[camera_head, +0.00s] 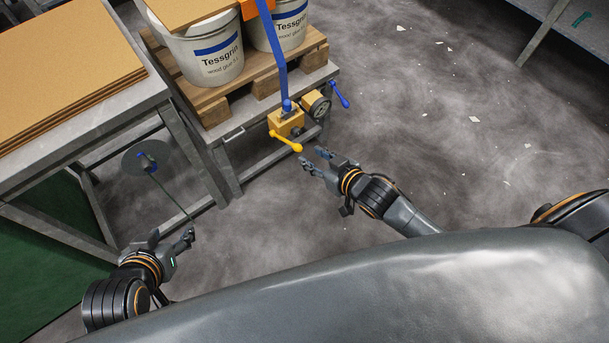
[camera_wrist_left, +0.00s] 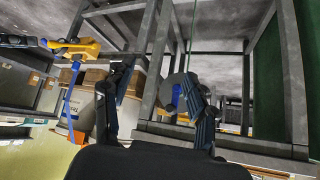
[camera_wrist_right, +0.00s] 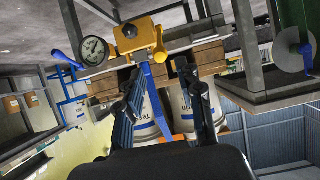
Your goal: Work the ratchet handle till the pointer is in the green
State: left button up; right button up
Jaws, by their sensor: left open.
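The yellow ratchet block (camera_head: 287,122) sits on the front edge of the pallet stand, with a yellow handle (camera_head: 286,141) sticking out toward me. A blue strap (camera_head: 273,50) runs up from it over the pails. A round gauge (camera_head: 320,107) is beside the block; its dial also shows in the right wrist view (camera_wrist_right: 93,50), but the pointer and green zone are too small to read. A blue lever (camera_head: 340,95) is right of the gauge. My right gripper (camera_head: 313,160) is open and empty, just short of the yellow handle, apart from it. My left gripper (camera_head: 173,239) is open and empty, low at the left.
White glue pails (camera_head: 212,62) stand on a wooden pallet (camera_head: 262,84) over a metal frame. A bench with stacked boards (camera_head: 60,75) is at left. A round disc (camera_head: 140,158) with a blue hub hangs near the frame legs. Floor at the right is clear apart from scraps.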

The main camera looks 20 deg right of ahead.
aim_at(300, 149)
jog(key=shift+b+x, duration=0.8)
jog(key=shift+x, duration=0.1)
pick_arm(q)
jog(key=w+d+r+t+h+b, duration=0.2)
jog(key=w+d+r+t+h, duration=0.15)
jog(key=w+r+t, duration=0.7)
pick_arm(e)
jog(key=shift+x, duration=0.9)
jog(key=shift+w+a+f+b, duration=0.15)
jog(key=shift+w+f+b, duration=0.2)
jog(key=shift+w+b, duration=0.2)
jog(key=shift+w+a+f+b, duration=0.3)
jog(key=shift+w+b, duration=0.2)
jog(key=shift+b, duration=0.35)
jog(key=shift+c, duration=0.2)
pick_arm(q)
jog(key=s+r+t+h, duration=0.1)
jog(key=s+r+t, duration=0.1)
jog(key=r, duration=0.5)
jog(key=s+d+r+t+h, duration=0.1)
jog(key=s+r+t, duration=0.2)
jog(key=r, duration=0.3)
jog(key=shift+s+d+r+m+t, duration=0.15)
jog(key=shift+s+r+m+t, duration=0.25)
jog(key=shift+t, duration=0.35)
pick_arm(e)
jog(key=shift+d, duration=0.1)
grip_shut()
